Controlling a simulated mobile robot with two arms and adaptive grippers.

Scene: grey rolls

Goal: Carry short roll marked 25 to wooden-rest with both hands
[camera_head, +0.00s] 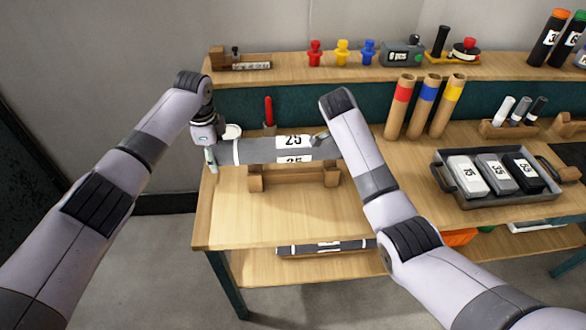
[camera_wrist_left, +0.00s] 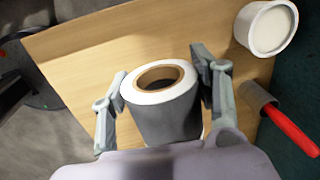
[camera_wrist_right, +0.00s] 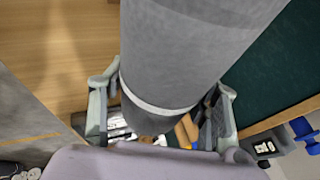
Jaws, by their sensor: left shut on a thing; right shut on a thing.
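The short grey roll marked 25 (camera_head: 262,150) is held level above or at the wooden rest (camera_head: 300,178); I cannot tell if they touch. Its left end sticks out past the rest's left upright. My left gripper (camera_head: 211,150) is shut on the left end, and in the left wrist view its fingers flank the roll's brown core and white rim (camera_wrist_left: 162,78). My right gripper (camera_head: 322,140) is shut around the right end, partly hidden by its arm. In the right wrist view the grey roll (camera_wrist_right: 190,50) lies between its fingers.
A white cup (camera_wrist_left: 267,27) and a red-handled tool (camera_head: 268,110) stand close behind the roll. Coloured-band tubes (camera_head: 427,105) and a tray of marked blocks (camera_head: 500,202) are to the right. Another roll (camera_head: 320,247) lies on the lower shelf. The front table area is clear.

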